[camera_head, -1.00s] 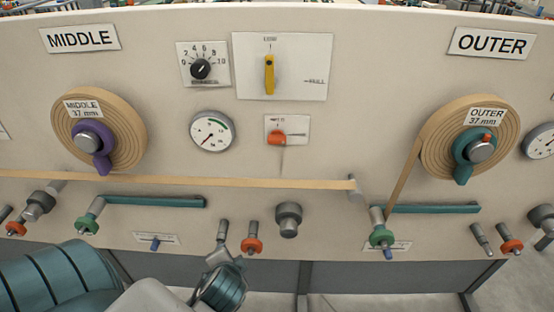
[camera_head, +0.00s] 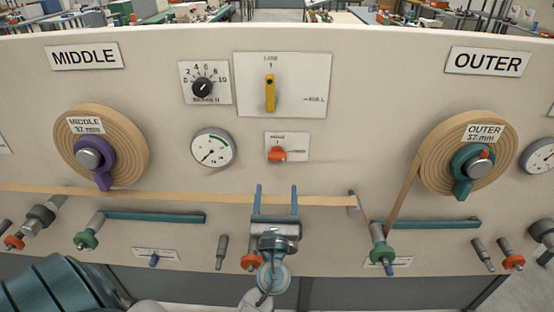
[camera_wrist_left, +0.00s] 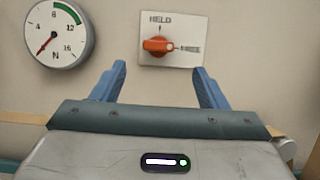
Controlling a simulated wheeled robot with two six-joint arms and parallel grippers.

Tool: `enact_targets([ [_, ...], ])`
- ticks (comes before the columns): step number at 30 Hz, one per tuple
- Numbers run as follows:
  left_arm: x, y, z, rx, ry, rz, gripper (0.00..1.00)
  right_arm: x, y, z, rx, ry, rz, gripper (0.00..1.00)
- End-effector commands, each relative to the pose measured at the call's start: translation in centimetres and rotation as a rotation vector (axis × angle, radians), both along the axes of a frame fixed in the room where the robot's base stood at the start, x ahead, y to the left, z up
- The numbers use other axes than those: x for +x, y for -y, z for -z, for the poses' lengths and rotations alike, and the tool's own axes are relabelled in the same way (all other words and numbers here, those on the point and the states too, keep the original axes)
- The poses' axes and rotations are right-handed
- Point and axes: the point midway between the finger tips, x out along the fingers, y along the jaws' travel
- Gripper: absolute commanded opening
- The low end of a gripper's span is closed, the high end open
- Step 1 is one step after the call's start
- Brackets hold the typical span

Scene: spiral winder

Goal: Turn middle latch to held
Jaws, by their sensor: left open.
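The middle latch (camera_head: 277,154) is a small orange knob on a white plate on the panel, right of the dial gauge. In the left wrist view the same latch (camera_wrist_left: 157,46) lies horizontal, its end toward the FREE label at the right; HELD is printed above it. My left gripper (camera_head: 276,188) is open and empty, its two blue fingers pointing up at the panel just below the latch. In the left wrist view the fingers (camera_wrist_left: 161,75) spread either side of the latch's line, apart from it. My right gripper is not in view.
A tan strip (camera_head: 150,195) runs across the panel behind my left gripper. The gauge (camera_head: 213,147) is left of the latch, and a yellow lever (camera_head: 270,92) is above. The MIDDLE roll (camera_head: 128,138) and OUTER roll (camera_head: 440,150) are at the sides.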

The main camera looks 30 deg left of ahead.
Motion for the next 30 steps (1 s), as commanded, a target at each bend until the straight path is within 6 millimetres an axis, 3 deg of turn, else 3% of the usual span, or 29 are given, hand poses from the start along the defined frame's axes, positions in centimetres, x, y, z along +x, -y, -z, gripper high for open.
enact_targets([
  [6, 3.1, -2.0, -2.3, 0.001, 0.004, 0.0, 0.67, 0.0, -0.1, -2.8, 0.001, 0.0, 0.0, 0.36],
  [15, 6.9, -4.3, -3.8, -0.003, 0.003, 0.0, 0.67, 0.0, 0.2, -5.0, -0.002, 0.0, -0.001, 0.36],
  [28, 7.7, -4.8, -3.8, -0.006, 0.003, 0.0, 0.67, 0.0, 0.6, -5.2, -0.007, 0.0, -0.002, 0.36],
  [30, 7.7, -4.8, -3.8, -0.006, 0.003, 0.0, 0.56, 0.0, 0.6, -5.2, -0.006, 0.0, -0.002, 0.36],
])
